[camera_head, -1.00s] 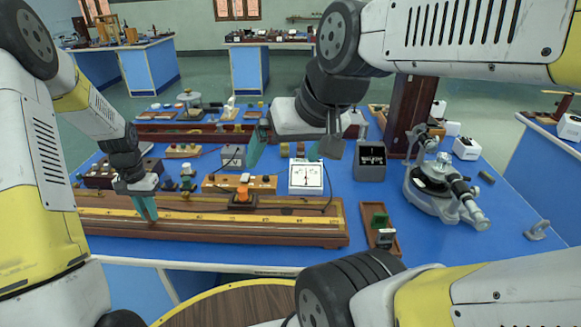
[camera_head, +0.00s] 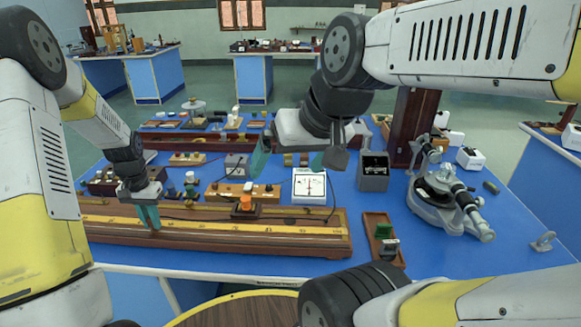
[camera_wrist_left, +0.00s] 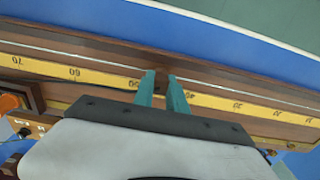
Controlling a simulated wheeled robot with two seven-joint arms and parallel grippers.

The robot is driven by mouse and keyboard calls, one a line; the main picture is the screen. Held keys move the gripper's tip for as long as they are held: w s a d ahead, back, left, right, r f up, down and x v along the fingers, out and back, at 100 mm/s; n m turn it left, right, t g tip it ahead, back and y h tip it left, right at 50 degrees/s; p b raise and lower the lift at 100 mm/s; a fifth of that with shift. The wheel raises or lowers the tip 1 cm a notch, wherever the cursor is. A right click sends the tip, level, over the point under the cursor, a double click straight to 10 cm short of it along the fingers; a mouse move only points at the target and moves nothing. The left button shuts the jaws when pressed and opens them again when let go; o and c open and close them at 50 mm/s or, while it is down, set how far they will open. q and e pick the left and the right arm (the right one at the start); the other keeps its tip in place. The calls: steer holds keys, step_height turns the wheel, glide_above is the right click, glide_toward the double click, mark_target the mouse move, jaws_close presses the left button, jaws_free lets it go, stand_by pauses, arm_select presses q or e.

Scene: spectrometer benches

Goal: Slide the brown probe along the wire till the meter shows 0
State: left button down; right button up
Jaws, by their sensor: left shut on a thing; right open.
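The wooden wire board (camera_head: 300,247) with its yellow scale lies along the front of the blue bench, its wire showing in the left wrist view. My left gripper (camera_head: 152,224) points down at the board, left of its middle. In the left wrist view its teal fingers (camera_wrist_left: 160,80) are shut close together at the wire, near the scale's 50 mark. The brown probe between them is mostly hidden. The white meter (camera_head: 309,186) stands behind the board; its needle looks near upright, but I cannot read it exactly. My right gripper (camera_head: 290,163) is open and empty above the bench, behind the meter.
A grey box (camera_head: 373,172) and a spectrometer (camera_head: 440,190) stand to the right. A small wooden tray (camera_head: 382,238) lies right of the board. Bare blue bench shows at the right front.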

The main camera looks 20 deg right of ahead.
arm_select(q)
steer(key=shift+s+f, duration=0.2)
steer(key=shift+s, duration=0.1)
steer(key=c, duration=1.3)
jaws_free()
steer(key=shift+w, duration=0.1)
steer(key=shift+r, duration=0.1)
steer(key=shift+w+r, duration=0.1)
steer(key=shift+r, duration=0.35)
steer(key=r, duration=0.9)
steer(key=shift+s+d, duration=0.1)
steer(key=shift+s, duration=0.25)
steer(key=s+d+r+n+t+h, duration=0.1)
steer(key=s+d+r+t, duration=0.1)
steer(key=s+r, duration=0.55)
steer(key=s+d+r+n+t, duration=0.1)
steer(key=s+d+r+t, duration=0.1)
steer(key=s+r, duration=0.65)
steer(key=s, duration=0.2)
steer(key=s+d+r+n+t, duration=0.1)
steer(key=s, duration=0.2)
steer(key=s+r+t+h, duration=0.1)
steer(key=s, duration=0.3)
steer(key=shift+d+r, duration=0.35)
